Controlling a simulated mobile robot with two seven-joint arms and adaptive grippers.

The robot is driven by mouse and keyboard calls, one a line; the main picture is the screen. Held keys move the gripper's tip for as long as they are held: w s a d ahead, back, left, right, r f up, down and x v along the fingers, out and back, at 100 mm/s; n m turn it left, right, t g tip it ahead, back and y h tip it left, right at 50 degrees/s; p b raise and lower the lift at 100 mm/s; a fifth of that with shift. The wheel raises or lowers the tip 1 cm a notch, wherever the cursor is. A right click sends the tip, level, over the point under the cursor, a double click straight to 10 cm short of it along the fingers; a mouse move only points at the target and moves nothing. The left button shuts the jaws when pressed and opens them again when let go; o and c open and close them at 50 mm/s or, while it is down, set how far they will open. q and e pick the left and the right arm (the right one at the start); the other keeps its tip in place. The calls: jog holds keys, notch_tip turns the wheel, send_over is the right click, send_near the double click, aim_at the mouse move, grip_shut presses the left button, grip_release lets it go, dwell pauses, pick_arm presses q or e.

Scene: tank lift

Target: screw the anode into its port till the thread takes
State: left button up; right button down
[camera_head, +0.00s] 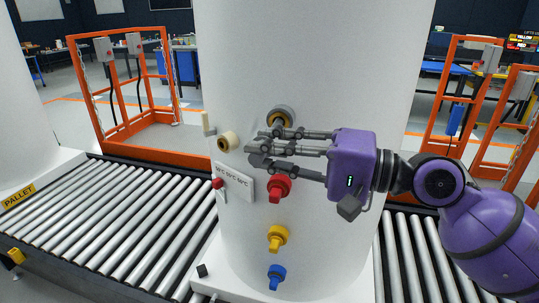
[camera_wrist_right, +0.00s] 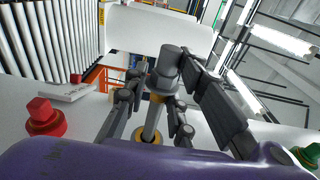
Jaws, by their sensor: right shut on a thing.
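The white tank (camera_head: 230,60) stands upright in the middle of the head view. Its port (camera_head: 284,112), a brass-coloured ring, sits on the front above the red valve and is partly covered by my fingers. My right gripper (camera_head: 258,148) reaches in from the right just below it. In the right wrist view, my right gripper (camera_wrist_right: 168,85) is shut on the anode's grey head (camera_wrist_right: 163,72). The anode's rod (camera_wrist_right: 151,120) runs down into the port's brass ring (camera_wrist_right: 147,138), with the head standing clear of the ring. Thread contact cannot be seen. My left gripper is not in view.
Red (camera_head: 278,187), yellow (camera_head: 277,238) and blue (camera_head: 276,277) valves line the tank below. The roller conveyor (camera_head: 110,225) passes the tank; orange frames (camera_head: 140,157) stand behind.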

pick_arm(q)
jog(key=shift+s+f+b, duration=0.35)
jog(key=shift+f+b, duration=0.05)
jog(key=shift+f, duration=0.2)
pick_arm(e)
jog(key=shift+w+d, duration=0.25)
jog(key=shift+w, duration=0.45)
jog(key=shift+w+d, duration=0.2)
jog(key=shift+w, duration=0.5)
